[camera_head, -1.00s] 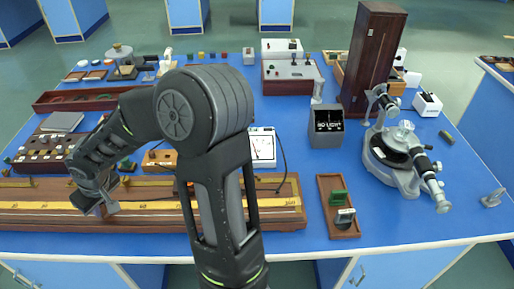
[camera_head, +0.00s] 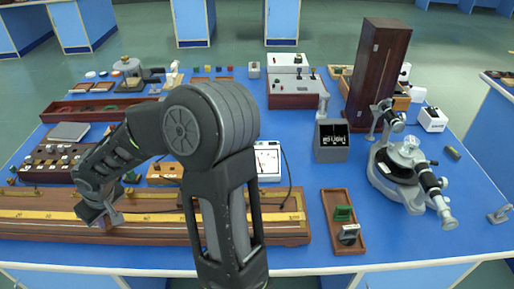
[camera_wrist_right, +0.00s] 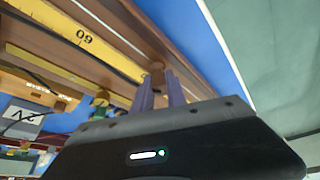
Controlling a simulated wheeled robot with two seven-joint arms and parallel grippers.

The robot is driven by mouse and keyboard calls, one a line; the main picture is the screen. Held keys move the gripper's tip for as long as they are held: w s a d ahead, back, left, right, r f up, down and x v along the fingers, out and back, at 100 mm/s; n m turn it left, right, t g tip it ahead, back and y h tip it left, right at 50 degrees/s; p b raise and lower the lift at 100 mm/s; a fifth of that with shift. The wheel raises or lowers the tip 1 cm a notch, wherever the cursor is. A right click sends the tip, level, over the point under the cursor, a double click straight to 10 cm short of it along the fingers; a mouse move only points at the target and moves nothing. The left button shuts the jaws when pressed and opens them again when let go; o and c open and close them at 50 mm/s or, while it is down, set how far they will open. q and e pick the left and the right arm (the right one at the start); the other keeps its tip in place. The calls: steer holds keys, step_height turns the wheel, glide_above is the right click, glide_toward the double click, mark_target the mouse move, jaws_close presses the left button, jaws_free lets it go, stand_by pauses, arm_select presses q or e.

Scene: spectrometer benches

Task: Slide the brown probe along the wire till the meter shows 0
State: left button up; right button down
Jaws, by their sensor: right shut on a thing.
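The long wooden wire board (camera_head: 280,228) with its yellow scale (camera_head: 160,221) lies along the front of the blue bench. My right gripper (camera_head: 113,219) is over the left part of this board. Whether the probe touches the wire cannot be told. The white meter (camera_head: 268,163) stands behind the board, partly hidden by my right arm; its reading is too small to tell. My left gripper is out of view.
A wooden tray (camera_head: 328,222) with green and grey blocks lies right of the board. Behind it stand a dark lamp box (camera_head: 331,141) and a spectrometer (camera_head: 390,172). A resistance box (camera_head: 42,163) sits behind the board at left. A cable runs beside the meter.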

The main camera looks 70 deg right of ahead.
steer(key=shift+s+a+f, duration=0.1)
steer(key=shift+s+f, duration=0.15)
steer(key=shift+f, duration=0.05)
stand_by(0.4)
steer(key=c, duration=1.3)
jaws_free()
steer(key=shift+r, duration=0.25)
steer(key=v, duration=0.7)
steer(key=shift+a+r, duration=0.1)
steer(key=shift+r, duration=0.25)
